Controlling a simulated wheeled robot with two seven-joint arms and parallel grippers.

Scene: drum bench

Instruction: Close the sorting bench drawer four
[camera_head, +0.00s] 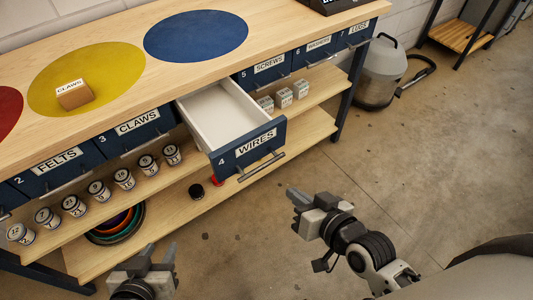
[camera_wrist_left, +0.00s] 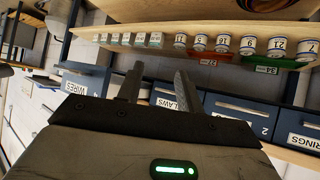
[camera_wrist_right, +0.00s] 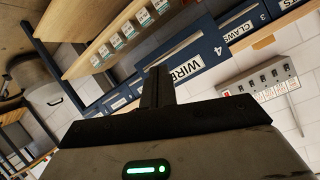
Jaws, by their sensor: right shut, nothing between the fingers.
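Drawer four (camera_head: 250,145), blue-fronted and labelled WIRES, is pulled well out of the sorting bench (camera_head: 130,40). Its white inside (camera_head: 222,110) looks empty, and a bar handle (camera_head: 262,166) crosses its front. My right gripper (camera_head: 296,195) is in front of the drawer, low and to the right, apart from it; its fingers are together and empty. The drawer front (camera_wrist_right: 190,65) also shows ahead of the fingers in the right wrist view. My left gripper (camera_head: 160,252) is at the bottom of the head view, away from the drawer. Its fingers (camera_wrist_left: 158,88) are spread with nothing between them.
Drawers labelled FELTS (camera_head: 60,162), CLAWS (camera_head: 135,130) and SCREWS (camera_head: 268,68) look shut. Several labelled tins (camera_head: 123,178) and small boxes (camera_head: 284,98) stand on the shelf below. A grey vacuum (camera_head: 382,72) stands at right. The floor before the drawer is clear.

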